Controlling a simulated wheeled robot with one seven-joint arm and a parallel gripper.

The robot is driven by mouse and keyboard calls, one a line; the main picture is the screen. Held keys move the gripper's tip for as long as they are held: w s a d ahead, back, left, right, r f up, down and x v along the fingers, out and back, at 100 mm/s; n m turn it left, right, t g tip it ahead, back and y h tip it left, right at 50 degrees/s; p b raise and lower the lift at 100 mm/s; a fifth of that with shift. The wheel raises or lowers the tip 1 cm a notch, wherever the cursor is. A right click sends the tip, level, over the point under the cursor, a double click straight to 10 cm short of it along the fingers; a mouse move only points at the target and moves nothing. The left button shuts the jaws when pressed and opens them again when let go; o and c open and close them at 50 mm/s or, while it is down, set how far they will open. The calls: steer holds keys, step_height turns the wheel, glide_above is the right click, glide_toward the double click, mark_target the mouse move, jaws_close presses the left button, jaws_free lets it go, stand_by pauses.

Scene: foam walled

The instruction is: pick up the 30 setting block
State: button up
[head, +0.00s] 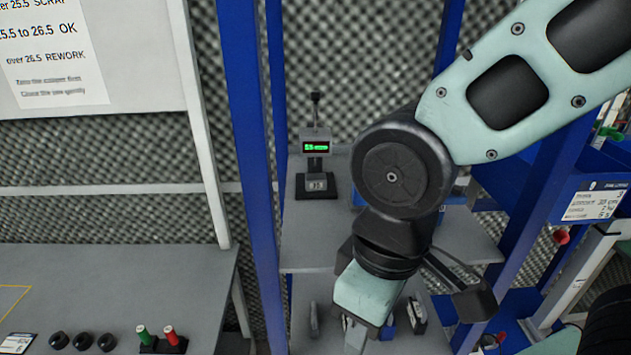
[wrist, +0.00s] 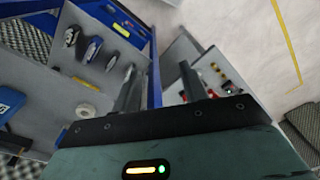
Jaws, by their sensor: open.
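A small grey block with a dark marking that looks like 30 (head: 317,185) sits on the black base of a digital gauge (head: 316,150). The gauge stands upright on the upper grey shelf and has a green lit display. My gripper (wrist: 160,85) is open and empty in the wrist view, its two dark fingers apart. In the head view my arm ends lower and to the right of the block, apart from it, and the fingertips are not clear. I cannot make out the block in the wrist view.
The blue-framed shelf unit (head: 249,150) has an upright left of the gauge. Several tools (wrist: 92,48) lie on a shelf below. A grey bench (head: 190,275) at left holds green and red handled pieces (head: 160,338) and black knobs (head: 82,341). My arm covers part of the shelf.

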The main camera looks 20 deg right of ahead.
steer(key=o, duration=0.6)
steer(key=shift+f, duration=0.1)
steer(key=w+d+f+n+t+h+b, duration=0.1)
steer(key=w+n+t+b, duration=0.2)
steer(key=w+n+b, duration=0.1)
steer(key=w+d+n+t+h+b, duration=0.2)
steer(key=w+n+b, duration=0.1)
steer(key=w+n, duration=0.4)
steer(key=w+d+f+n+t+h+b, duration=0.1)
steer(key=w+n+t+b, duration=0.2)
steer(key=w+n, duration=0.3)
steer(key=shift+w+d+f+n+t+b, duration=0.15)
steer(key=shift+d+f+n+t+b, duration=0.2)
steer(key=shift+n+b, duration=0.5)
steer(key=w+a+r+n+t+b, duration=0.2)
steer(key=w+r+n+t+b, duration=0.15)
steer(key=w+n, duration=0.3)
steer(key=p, duration=0.3)
glide_toward(316, 182)
steer(key=shift+t, duration=0.4)
steer(key=x, duration=0.4)
steer(key=shift+w+d+f, duration=0.1)
steer(key=shift+w+d, duration=0.1)
steer(key=shift+d, duration=0.05)
steer(key=shift+f+p+x, duration=0.15)
steer(key=shift+p+x, duration=0.4)
steer(key=shift+x, duration=0.85)
steer(key=shift+f+p+x, duration=0.15)
steer(key=shift+p+x, duration=0.35)
steer(key=shift+x, duration=0.95)
